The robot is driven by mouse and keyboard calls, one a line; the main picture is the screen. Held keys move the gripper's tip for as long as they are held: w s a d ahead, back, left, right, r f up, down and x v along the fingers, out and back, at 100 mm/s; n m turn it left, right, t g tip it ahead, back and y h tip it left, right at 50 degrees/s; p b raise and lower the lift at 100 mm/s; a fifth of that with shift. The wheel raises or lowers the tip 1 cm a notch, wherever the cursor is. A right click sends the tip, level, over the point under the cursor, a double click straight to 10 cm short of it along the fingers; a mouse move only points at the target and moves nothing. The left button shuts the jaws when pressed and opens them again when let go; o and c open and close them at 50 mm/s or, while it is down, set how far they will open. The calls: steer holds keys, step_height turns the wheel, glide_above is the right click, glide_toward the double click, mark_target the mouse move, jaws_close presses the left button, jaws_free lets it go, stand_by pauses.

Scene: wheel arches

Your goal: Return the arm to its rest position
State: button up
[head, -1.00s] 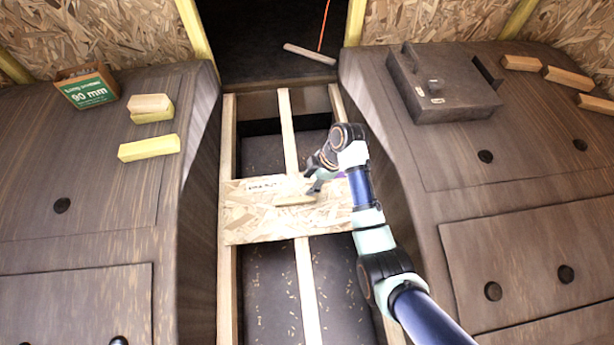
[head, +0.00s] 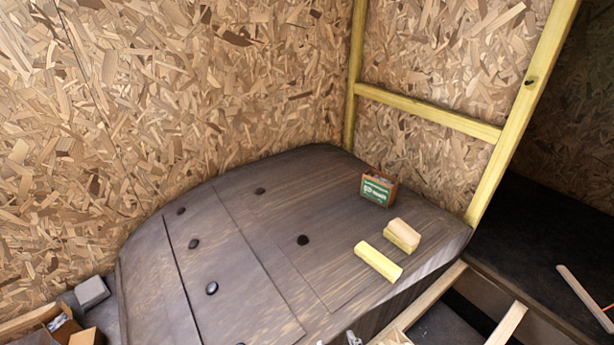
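My arm and gripper do not show clearly in the head view. A small grey metallic piece (head: 354,338) is cut off by the bottom edge, and I cannot tell whether it belongs to my gripper. The left wheel arch (head: 255,285), a dark wood-grained box with black round knobs, fills the lower middle. Part of the timber floor frame (head: 430,298) shows at the lower right. The panel on that frame is out of view.
A green and brown screw box (head: 378,190) and two short yellowish wood blocks (head: 402,235) (head: 378,262) rest on the arch. A grey block (head: 91,292) and an open cardboard box (head: 55,328) are at the lower left. Chipboard walls (head: 200,90) and yellow posts (head: 524,110) stand behind.

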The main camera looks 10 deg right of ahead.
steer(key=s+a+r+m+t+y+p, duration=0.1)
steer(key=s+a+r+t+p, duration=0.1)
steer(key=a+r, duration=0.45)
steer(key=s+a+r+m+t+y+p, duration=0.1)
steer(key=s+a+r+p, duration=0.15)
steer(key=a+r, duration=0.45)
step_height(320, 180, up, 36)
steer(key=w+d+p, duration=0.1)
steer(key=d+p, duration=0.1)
steer(key=p, duration=3.3)
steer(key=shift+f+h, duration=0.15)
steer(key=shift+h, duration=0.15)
